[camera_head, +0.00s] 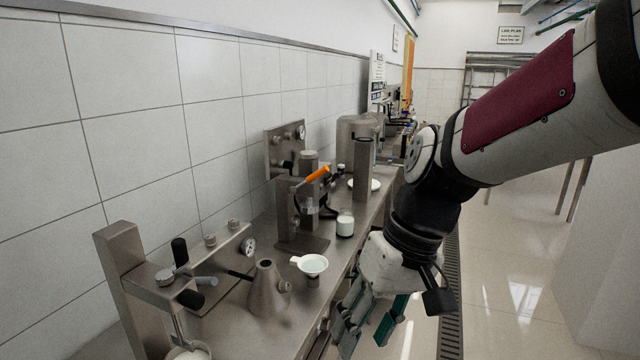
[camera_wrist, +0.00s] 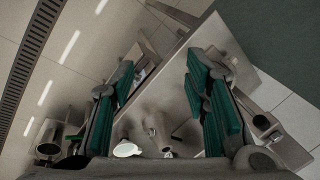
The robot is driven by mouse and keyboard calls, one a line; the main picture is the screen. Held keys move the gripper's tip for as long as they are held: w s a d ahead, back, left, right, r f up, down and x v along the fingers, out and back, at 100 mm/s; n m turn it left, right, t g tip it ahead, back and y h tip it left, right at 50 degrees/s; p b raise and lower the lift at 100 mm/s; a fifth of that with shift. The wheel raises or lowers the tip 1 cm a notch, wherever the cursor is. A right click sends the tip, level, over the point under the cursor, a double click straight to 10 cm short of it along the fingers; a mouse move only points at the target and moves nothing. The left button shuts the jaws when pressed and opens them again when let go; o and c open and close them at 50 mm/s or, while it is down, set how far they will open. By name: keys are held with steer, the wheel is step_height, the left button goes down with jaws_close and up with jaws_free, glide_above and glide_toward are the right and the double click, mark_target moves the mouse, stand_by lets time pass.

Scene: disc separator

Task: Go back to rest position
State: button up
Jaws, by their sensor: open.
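My gripper (camera_head: 368,318) hangs from my arm at the front edge of the steel bench (camera_head: 362,240), on the aisle side, pointing downward. In the wrist view my gripper (camera_wrist: 160,95) shows its two green-padded fingers spread wide apart, with nothing between the pads. Part of the bench and its equipment lies beyond the fingers in that view. No object touches the fingers in either view.
A metal conical flask (camera_head: 268,290), a white funnel (camera_head: 312,265), a glass of white liquid (camera_head: 345,224) and an orange-handled device (camera_head: 316,174) stand on the bench left of my gripper. The aisle floor (camera_head: 505,270) at the right is clear, with a drain grate (camera_head: 451,310).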

steer(key=s+d+r+m+t+h, duration=0.3)
steer(key=s+d+r+t, duration=0.2)
steer(key=s+d, duration=0.4)
steer(key=shift+s+d+m, duration=0.3)
steer(key=shift+d+m, duration=0.1)
steer(key=shift+d, duration=1.65)
